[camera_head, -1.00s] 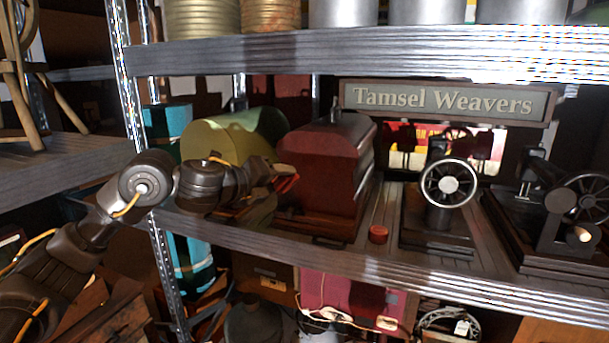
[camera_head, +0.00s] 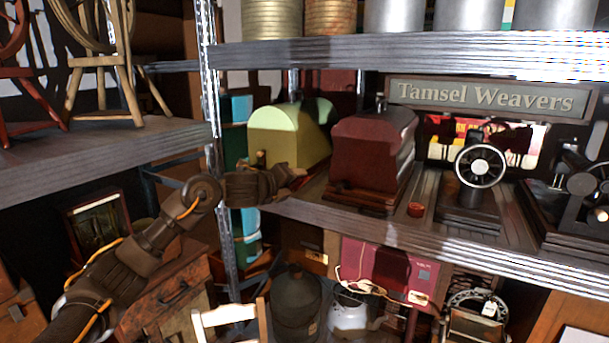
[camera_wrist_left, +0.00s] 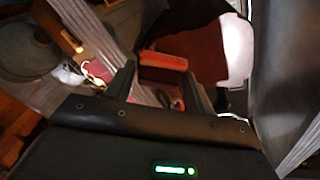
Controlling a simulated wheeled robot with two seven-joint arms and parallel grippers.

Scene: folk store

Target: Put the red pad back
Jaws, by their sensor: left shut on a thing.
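My left gripper (camera_head: 298,172) reaches in from the left, in front of the shelf and just left of the dark red domed case. In the left wrist view the fingers of my left gripper (camera_wrist_left: 158,88) are shut on a red pad (camera_wrist_left: 163,61), which shows as a small red block between them. In the head view the pad is hard to make out at the fingertips. A small round red piece (camera_head: 415,209) sits on the shelf right of the domed case. My right gripper is not in view.
A dark red domed case (camera_head: 371,148), a green domed case (camera_head: 288,135) and black sewing machines with wheels (camera_head: 480,166) stand on the middle shelf (camera_head: 400,235). A metal post (camera_head: 213,150) rises beside my left arm. Clutter fills the lower level.

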